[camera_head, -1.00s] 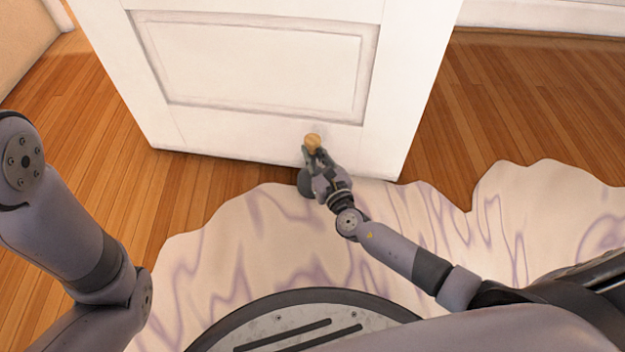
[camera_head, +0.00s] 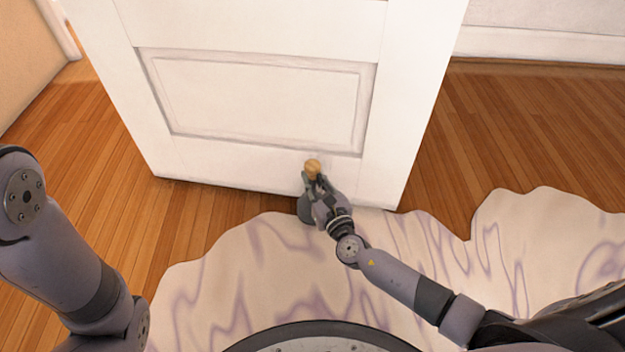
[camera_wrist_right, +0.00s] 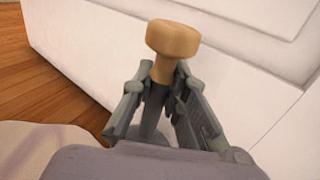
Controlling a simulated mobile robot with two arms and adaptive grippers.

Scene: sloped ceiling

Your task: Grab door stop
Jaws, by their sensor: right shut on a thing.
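The door stop (camera_head: 313,167) has a tan, knob-like top and shows near the bottom edge of the white door (camera_head: 255,95). In the right wrist view the door stop (camera_wrist_right: 172,42) has a wide rounded head on a narrower tan neck, with a dark stem below. My right gripper (camera_head: 318,187) is shut on it; in the wrist view its fingers (camera_wrist_right: 160,95) stand on both sides of the neck and stem. The lower end of the stem is hidden by the gripper. My left arm is at the left edge; its gripper is out of view.
The white panelled door stands directly behind the door stop. A pale rug with purple streaks and a wavy edge (camera_head: 235,270) lies in front. Wooden floor (camera_head: 520,130) is clear on both sides of the door. Walls stand at the back left and back right.

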